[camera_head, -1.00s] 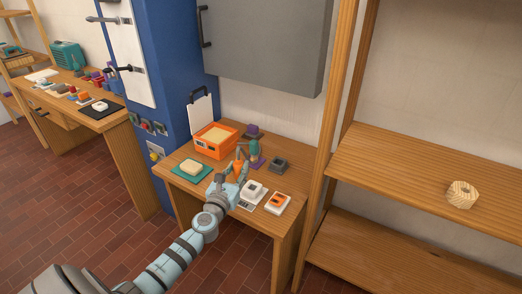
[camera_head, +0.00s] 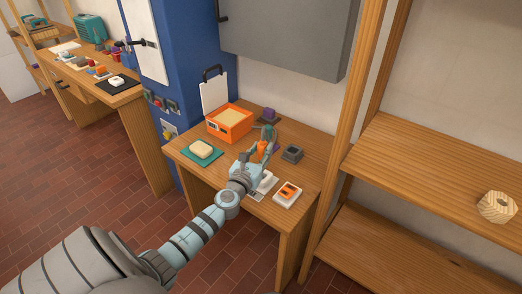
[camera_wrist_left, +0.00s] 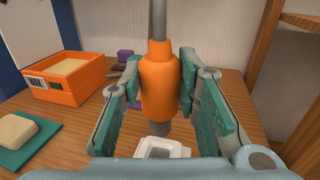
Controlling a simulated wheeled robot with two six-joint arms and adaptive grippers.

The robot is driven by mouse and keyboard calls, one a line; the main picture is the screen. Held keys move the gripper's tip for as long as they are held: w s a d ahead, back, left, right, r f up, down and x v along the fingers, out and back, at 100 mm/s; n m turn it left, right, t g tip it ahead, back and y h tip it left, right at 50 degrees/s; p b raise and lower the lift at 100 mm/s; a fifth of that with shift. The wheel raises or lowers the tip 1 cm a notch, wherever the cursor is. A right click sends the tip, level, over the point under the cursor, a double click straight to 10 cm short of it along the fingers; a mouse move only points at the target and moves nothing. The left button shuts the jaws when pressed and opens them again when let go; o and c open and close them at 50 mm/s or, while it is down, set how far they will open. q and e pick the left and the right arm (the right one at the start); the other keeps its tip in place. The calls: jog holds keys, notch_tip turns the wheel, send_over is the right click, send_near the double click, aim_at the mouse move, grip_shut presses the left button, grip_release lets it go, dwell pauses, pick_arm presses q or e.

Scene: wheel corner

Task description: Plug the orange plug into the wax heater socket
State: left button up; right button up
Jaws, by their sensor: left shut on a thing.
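My left gripper (camera_head: 261,150) is shut on the orange plug (camera_wrist_left: 159,80), which stands upright between the teal finger pads in the left wrist view. A grey cable (camera_wrist_left: 158,18) rises from its top, and a grey tip (camera_wrist_left: 158,128) shows below. The wax heater, an orange box with a pale block of wax (camera_head: 228,126), stands left of the gripper; it also shows in the left wrist view (camera_wrist_left: 60,92). I cannot tell which fitting is the wax heater socket. A yellow fitting (camera_head: 168,132) sits on the blue column. My right gripper is not in view.
A white device (camera_head: 267,184) lies below the gripper, and an orange-and-white one (camera_head: 288,194) to its right. A grey block (camera_head: 292,153) and a purple item (camera_head: 269,115) stand behind. A cream block (camera_head: 201,149) lies on a green mat. Wooden shelves (camera_head: 440,160) rise at right.

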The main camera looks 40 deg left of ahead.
aim_at(260, 159)
pick_arm(q)
notch_tip(260, 159, down, 4)
jog(key=b, duration=0.2)
jog(key=shift+s+r+b, duration=0.1)
jog(key=shift+r+b, duration=0.1)
jog(key=shift+b, duration=0.2)
jog(key=shift+r, duration=0.1)
dwell(0.4)
dwell(0.6)
jog(key=shift+f+b, duration=0.3)
jog(key=shift+f, duration=0.15)
jog(key=shift+f+b, duration=1.55)
jog(key=shift+f, duration=0.05)
jog(key=o, duration=1.3)
jog(key=shift+c, duration=0.2)
